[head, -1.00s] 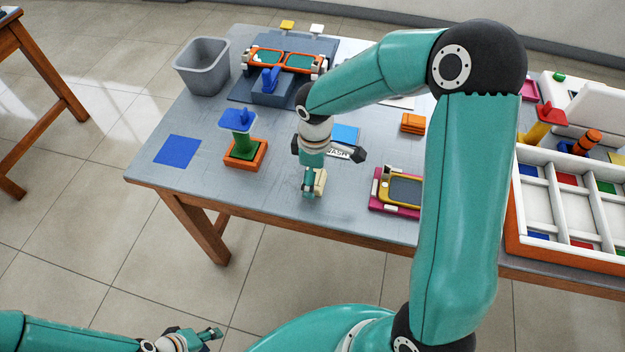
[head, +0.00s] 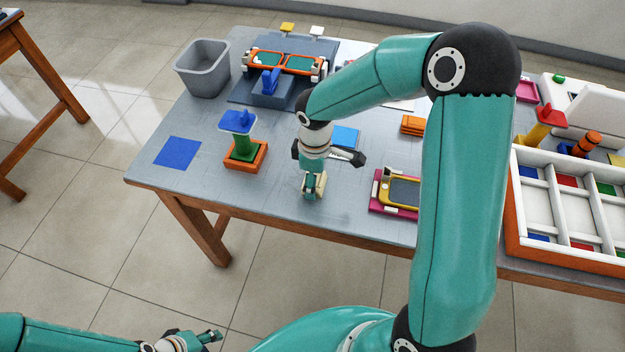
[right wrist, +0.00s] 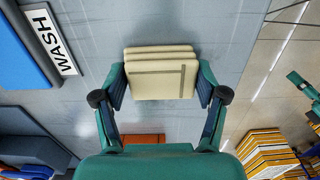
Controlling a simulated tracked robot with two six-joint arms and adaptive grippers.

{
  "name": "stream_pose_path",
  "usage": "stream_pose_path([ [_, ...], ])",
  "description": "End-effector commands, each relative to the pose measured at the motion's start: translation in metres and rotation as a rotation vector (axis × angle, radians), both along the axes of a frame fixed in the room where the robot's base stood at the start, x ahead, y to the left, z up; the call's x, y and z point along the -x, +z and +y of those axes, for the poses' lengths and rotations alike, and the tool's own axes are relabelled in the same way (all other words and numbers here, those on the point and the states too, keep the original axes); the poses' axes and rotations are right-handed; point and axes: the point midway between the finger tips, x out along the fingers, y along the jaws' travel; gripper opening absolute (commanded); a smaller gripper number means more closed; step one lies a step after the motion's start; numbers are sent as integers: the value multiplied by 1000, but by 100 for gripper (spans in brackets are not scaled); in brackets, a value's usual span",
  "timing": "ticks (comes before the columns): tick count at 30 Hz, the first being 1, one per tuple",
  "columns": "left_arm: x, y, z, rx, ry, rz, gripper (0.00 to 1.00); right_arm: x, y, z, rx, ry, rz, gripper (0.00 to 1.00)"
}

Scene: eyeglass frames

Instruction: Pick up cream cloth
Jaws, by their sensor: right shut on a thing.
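The cream cloth (right wrist: 160,72) is a folded, layered block with a darker stripe, seen in the right wrist view between the two fingers. My right gripper (right wrist: 160,90) is shut on it, a finger against each side. In the head view the right gripper (head: 313,188) points down near the table's front edge, and part of the cream cloth (head: 318,192) shows there, mostly covered by the fingers. I cannot tell whether the cloth touches the table. My left gripper (head: 212,338) is at the bottom of the head view, away from the table; its jaw opening is unclear.
A green post with a blue top stands on an orange base (head: 246,158) left of the right gripper. A yellow-framed device on a magenta tray (head: 380,207) lies to the right. A grey bin (head: 203,68) and blue fixture stand behind. A "WASH" label (right wrist: 50,38) lies close by.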

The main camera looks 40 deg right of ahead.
Motion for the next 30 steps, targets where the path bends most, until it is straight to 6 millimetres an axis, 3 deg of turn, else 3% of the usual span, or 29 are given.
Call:
stream_pose_path([
  [5, 0, 1, 0, 0, 0, 0, 40, -1, 11, 0, 0, -1, -4, 50],
  [11, 0, 3, 0, 0, 0, 0, 40, -2, 40, 0, 1, -1, -7, 50],
  [24, 0, 10, 0, 0, 0, 0, 40, -2, 155, 1, -1, 2, -7, 50],
  [30, 0, 13, 0, 0, 0, 0, 40, -1, 187, 1, 0, 1, -4, 50],
])
